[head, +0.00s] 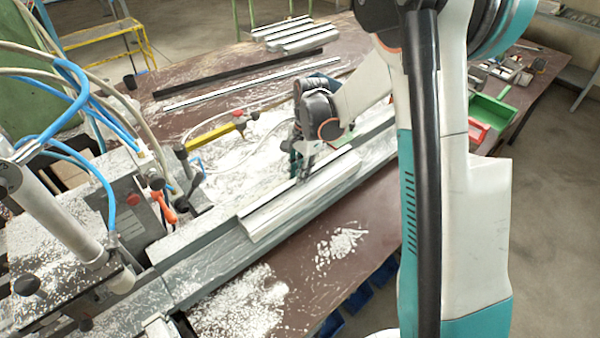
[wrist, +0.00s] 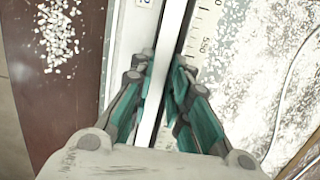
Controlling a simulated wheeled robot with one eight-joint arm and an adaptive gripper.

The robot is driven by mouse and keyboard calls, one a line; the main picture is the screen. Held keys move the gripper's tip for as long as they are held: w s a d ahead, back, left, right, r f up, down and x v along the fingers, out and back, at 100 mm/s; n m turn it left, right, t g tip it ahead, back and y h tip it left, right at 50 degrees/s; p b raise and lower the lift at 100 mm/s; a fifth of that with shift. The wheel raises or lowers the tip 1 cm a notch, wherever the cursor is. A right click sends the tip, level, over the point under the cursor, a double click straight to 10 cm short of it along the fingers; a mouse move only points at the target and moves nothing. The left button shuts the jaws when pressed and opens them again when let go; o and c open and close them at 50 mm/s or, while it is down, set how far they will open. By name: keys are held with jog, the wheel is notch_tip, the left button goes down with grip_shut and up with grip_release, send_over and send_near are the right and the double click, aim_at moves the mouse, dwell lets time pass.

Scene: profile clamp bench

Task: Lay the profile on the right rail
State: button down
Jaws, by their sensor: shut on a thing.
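The silver profile (head: 300,197) is a bright straight bar lying along the line of the long grey rail (head: 200,270) in the head view. My gripper (head: 303,172) comes down on it from above, near its middle, and is shut on it. In the wrist view the profile (wrist: 172,40) runs lengthwise between the teal fingers of my gripper (wrist: 162,95). The profile is over or on the rail; I cannot tell whether it touches. A ruler scale (wrist: 203,30) runs beside it. The rail continues beyond the profile to the upper right, partly behind my arm.
A clamp machine with blue hoses (head: 100,215) stands at the left. A black bar (head: 240,72) and several silver profiles (head: 292,35) lie at the back. A green bin (head: 490,110) and a red bin (head: 476,130) stand at the right. White chips (head: 240,305) litter the table.

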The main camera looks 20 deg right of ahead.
jog(key=shift+f, duration=0.1)
jog(key=c, duration=1.5)
grip_release()
jog(key=shift+c, duration=0.2)
notch_tip(320, 180, up, 13)
jog(key=d+p, duration=0.2)
jog(key=p, duration=0.2)
jog(key=s+a+r+n+t+h, duration=0.15)
jog(key=s+r+n+t, duration=0.35)
jog(key=s+r, duration=0.5)
jog(key=s+n+t, duration=0.3)
jog(key=s+n, duration=0.5)
jog(key=s, duration=0.4)
jog(key=shift+s+a, duration=0.2)
jog(key=shift+a, duration=0.05)
